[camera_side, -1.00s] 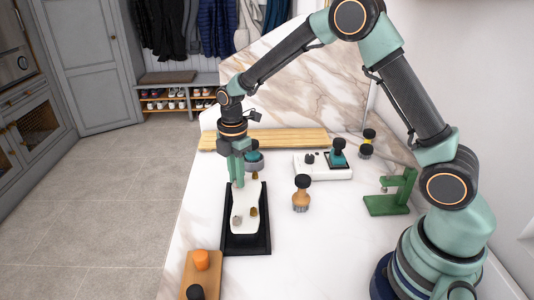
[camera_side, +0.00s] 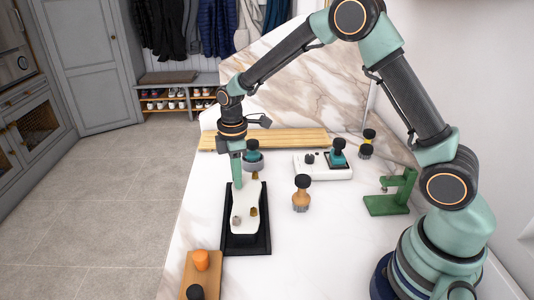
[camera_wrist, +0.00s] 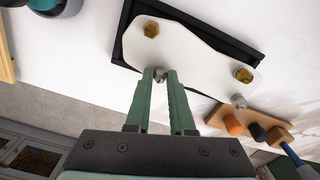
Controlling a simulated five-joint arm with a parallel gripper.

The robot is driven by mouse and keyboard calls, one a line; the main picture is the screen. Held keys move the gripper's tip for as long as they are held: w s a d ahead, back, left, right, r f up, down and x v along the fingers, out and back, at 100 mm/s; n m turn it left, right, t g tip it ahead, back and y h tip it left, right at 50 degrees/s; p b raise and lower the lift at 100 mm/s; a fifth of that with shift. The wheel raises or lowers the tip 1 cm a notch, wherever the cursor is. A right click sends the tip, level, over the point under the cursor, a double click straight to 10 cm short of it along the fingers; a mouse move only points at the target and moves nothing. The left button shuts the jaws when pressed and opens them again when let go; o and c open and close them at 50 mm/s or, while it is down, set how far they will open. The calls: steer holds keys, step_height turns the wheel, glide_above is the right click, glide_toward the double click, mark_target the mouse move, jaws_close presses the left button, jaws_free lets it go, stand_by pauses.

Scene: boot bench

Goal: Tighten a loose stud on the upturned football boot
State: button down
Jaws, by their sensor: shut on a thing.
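The upturned boot's white sole (camera_side: 246,200) lies in a black tray (camera_side: 246,246); the sole also fills the top of the wrist view (camera_wrist: 195,58). My gripper (camera_side: 238,186) points down at the sole's far end. In the wrist view its green fingertips (camera_wrist: 160,76) are shut on a silver stud (camera_wrist: 160,72), which is mostly hidden between them. A brass stud (camera_wrist: 151,29) stands beside it across the sole. Another brass stud (camera_wrist: 244,75) and a silver stud (camera_wrist: 239,101) stand at the near end.
A wooden board (camera_side: 201,260) with orange and black pieces lies in front of the tray. A teal-and-black item (camera_side: 253,159) stands close behind the gripper. A white base (camera_side: 322,168) sits further back.

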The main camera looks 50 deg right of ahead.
steer(key=m, duration=0.4)
steer(key=shift+m, duration=0.4)
steer(key=m, duration=0.3)
steer(key=shift+m, duration=0.3)
steer(key=m, duration=0.3)
steer(key=shift+m, duration=2.2)
steer(key=c, duration=0.8)
jaws_free()
steer(key=shift+o, duration=0.2)
